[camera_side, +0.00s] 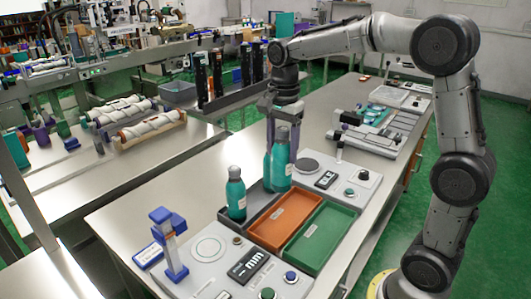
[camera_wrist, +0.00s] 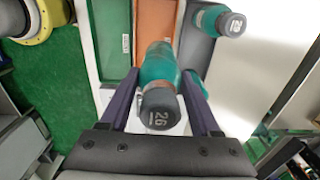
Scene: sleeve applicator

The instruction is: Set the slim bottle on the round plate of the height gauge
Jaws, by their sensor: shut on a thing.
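My gripper (camera_side: 284,112) points down and is shut on a teal bottle with a dark grey cap (camera_side: 281,165). The bottle hangs upright at the far end of the grey tray; I cannot tell if its base touches anything. In the wrist view the bottle (camera_wrist: 157,66) sits between the fingers (camera_wrist: 160,100), its cap marked 26. The height gauge (camera_side: 213,272) is at the near end of the bench, with a blue-headed post (camera_side: 170,240), an "mm" display and a pale round plate (camera_side: 208,250). The plate is empty, well away from my gripper.
Another teal bottle (camera_side: 236,195) stands between the held bottle and the gauge. More teal shows beside the held bottle, partly hidden. Orange (camera_side: 284,219) and green (camera_side: 320,238) trays lie alongside. A device with a dark round plate (camera_side: 307,165) stands behind.

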